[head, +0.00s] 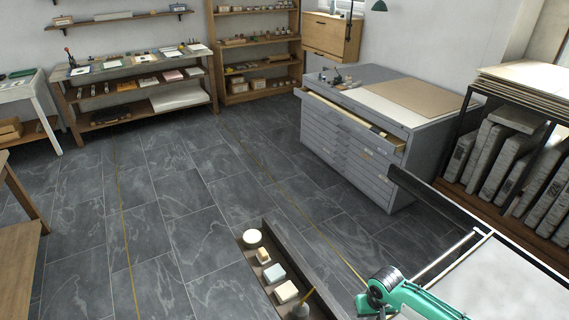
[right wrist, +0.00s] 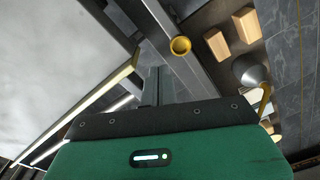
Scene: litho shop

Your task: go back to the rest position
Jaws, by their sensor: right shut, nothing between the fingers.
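My right arm, green with a dark joint, comes in at the bottom right of the head view. Its gripper (head: 366,304) is beside the white-topped press bed, between it and the narrow wooden tray. In the right wrist view the right gripper (right wrist: 158,84) shows as dark fingers closed together past the green housing. They hold nothing. My left arm and gripper are not in view.
The narrow tray (head: 318,268) holds a white round tub (head: 252,237) and several small blocks. The press bed (head: 510,285) is close on the right. A grey drawer cabinet (head: 345,150) stands behind, one drawer ajar. Dark tiled floor (head: 175,215) is open on the left.

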